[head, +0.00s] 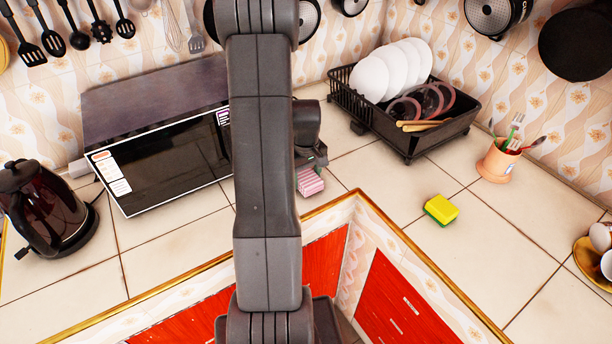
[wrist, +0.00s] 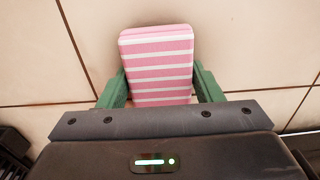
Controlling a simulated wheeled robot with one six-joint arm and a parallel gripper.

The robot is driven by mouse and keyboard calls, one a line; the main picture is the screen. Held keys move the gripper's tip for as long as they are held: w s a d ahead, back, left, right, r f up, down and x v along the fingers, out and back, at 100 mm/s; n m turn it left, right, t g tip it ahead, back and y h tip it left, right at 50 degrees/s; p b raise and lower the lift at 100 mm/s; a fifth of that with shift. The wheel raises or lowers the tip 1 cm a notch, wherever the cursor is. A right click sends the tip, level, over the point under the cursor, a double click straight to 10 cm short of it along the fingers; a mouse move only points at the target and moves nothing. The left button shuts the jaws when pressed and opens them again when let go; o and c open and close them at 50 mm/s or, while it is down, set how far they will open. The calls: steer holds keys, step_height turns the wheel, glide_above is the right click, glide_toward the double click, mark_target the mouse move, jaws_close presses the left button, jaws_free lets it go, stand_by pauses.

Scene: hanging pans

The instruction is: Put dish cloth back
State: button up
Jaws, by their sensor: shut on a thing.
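The dish cloth (wrist: 157,62) is a folded pink cloth with white stripes. In the wrist view it sits between the two green fingers of my gripper (wrist: 160,90), which are shut on its sides. In the head view the cloth (head: 310,182) shows just right of my arm, over the tiled counter near its inner corner. My gripper (head: 314,160) is partly hidden there behind my arm. I cannot tell whether the cloth touches the counter.
A microwave (head: 165,160) and a dark kettle (head: 45,210) stand to the left. A black dish rack (head: 410,135) with plates is at the back right. A yellow-green sponge (head: 441,209) and a utensil cup (head: 497,163) stand on the right counter. Pans hang above.

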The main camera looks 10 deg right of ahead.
mark_target(306, 175)
steer(key=shift+f, duration=0.2)
steer(key=shift+f, duration=0.25)
steer(key=o, duration=0.9)
steer(key=shift+r, duration=0.1)
steer(key=shift+o, duration=0.2)
step_height(306, 175, up, 12)
steer(key=b, duration=0.1)
steer(key=shift+r, duration=0.15)
